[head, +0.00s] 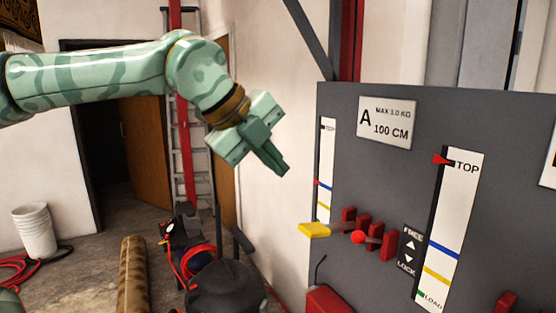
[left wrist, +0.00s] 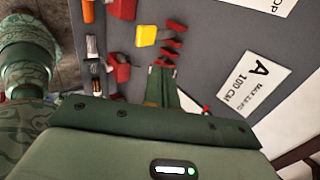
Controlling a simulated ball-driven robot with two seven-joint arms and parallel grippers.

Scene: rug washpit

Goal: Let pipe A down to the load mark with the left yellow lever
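The yellow lever (head: 313,230) sticks out at the left edge of the grey panel (head: 420,130). It also shows in the left wrist view (left wrist: 146,36), beyond the fingertips. My left gripper (head: 283,168) is above and left of the lever, apart from it, with nothing held. Its fingers (left wrist: 162,70) look closed together. The sign for pipe A (head: 384,122) reads MAX 3.0 KG, 100 CM. On the large scale (head: 450,235) the red pointer (head: 442,160) is at TOP; the green LOAD mark (head: 431,297) is near the bottom. My right gripper is not visible.
A narrower scale (head: 326,170) with a red pointer stands above the yellow lever. Red blocks and a red-knobbed lever (head: 359,237) sit right of it, beside a FREE/LOCK plate (head: 410,249). A dark machine (head: 228,285) and rolled rug (head: 133,275) stand below left.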

